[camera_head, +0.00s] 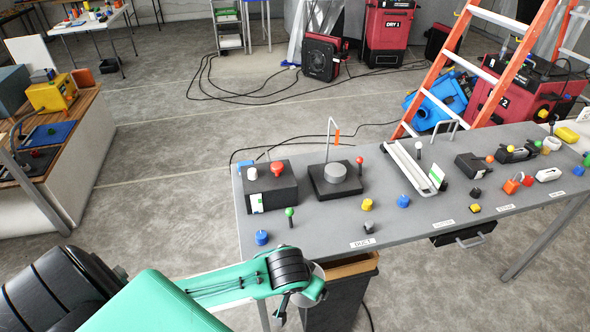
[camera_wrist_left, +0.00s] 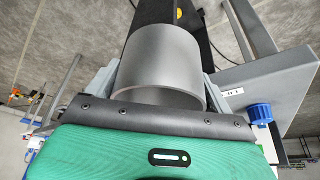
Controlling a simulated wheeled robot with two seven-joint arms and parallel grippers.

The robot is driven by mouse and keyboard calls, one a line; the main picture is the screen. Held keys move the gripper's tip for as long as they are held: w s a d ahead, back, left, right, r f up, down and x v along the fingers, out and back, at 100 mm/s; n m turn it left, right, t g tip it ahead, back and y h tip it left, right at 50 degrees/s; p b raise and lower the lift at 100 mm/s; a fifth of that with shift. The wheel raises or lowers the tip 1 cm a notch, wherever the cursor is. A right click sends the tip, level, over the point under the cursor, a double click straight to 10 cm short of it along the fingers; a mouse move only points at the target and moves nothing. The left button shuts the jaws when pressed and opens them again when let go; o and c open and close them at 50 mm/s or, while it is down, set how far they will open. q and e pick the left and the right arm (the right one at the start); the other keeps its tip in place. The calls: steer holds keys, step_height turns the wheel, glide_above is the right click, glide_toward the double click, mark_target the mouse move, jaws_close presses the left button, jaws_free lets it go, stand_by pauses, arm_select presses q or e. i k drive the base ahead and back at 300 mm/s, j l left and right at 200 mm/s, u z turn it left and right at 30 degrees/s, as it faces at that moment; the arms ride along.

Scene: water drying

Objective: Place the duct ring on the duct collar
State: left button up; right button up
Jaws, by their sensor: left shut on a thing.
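My left gripper (camera_wrist_left: 160,88) is shut on a wide, hollow grey ring (camera_wrist_left: 157,60), the duct ring, which sits between its two fingers in the left wrist view. A "DUCT" label (camera_head: 362,243) lies at the near edge. My right gripper is not in view.
The grey table (camera_head: 330,226) also holds a black box with a red button (camera_head: 276,169), a green-topped peg (camera_head: 290,212), a blue knob (camera_head: 261,238) and a white channel (camera_head: 410,167). An open dark bin (camera_head: 335,303) stands below the near edge. An orange ladder (camera_head: 432,72) stands behind.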

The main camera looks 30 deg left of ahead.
mark_target(336, 176)
steer(key=i+l+u, duration=0.1)
steer(key=l+u, duration=0.55)
steer(key=i+l+u, duration=0.1)
steer(key=l+u, duration=0.25)
steer(key=j, duration=0.1)
